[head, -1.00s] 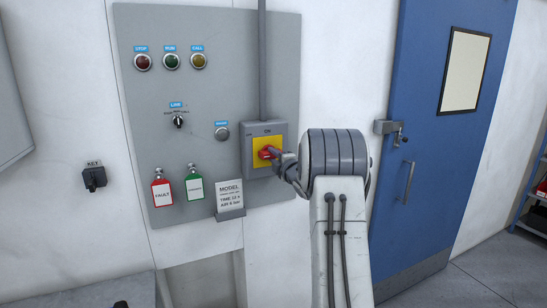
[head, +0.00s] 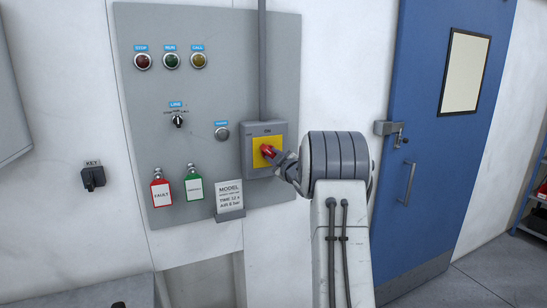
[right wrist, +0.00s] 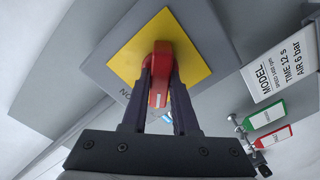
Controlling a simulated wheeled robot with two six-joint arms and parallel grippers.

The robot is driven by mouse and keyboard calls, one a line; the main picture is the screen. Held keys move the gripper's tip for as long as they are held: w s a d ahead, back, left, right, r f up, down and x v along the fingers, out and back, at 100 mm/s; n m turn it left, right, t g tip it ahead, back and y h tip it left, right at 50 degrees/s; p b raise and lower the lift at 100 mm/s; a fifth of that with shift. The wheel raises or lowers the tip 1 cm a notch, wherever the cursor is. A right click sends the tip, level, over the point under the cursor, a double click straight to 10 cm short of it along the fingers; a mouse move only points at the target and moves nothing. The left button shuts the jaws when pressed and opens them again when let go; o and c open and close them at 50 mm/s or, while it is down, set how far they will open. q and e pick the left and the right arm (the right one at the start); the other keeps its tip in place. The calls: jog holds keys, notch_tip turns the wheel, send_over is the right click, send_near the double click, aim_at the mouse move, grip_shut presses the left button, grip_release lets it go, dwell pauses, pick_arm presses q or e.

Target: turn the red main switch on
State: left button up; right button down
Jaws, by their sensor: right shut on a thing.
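The red main switch handle (head: 267,150) sits on a yellow plate (head: 262,158) on a grey box (head: 249,171) on the control panel. In the head view the handle slants from upper left to lower right, below the ON label. My right gripper (head: 275,156) reaches it from the right. In the right wrist view, the fingers of my right gripper (right wrist: 160,75) are closed on both sides of the red handle (right wrist: 160,81), in front of the yellow plate (right wrist: 188,47). My left gripper is not in view.
The grey panel (head: 150,105) carries lamps, a LINE selector (head: 177,120), a button (head: 222,133), red (head: 161,193) and green (head: 194,187) tags and a MODEL card (head: 229,194). A key switch (head: 93,178) is left. A blue door (head: 432,100) stands right.

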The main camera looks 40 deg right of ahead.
jog(key=m+p, duration=0.1)
jog(key=m, duration=0.3)
jog(key=shift+m, duration=0.3)
jog(key=m+p, duration=0.1)
jog(key=m, duration=0.3)
jog(key=shift+f, duration=0.15)
jog(key=shift+m, duration=0.3)
jog(key=c, duration=0.7)
grip_release()
jog(key=b+v, duration=0.3)
jog(key=v, duration=0.7)
jog(key=shift+s+b, duration=0.3)
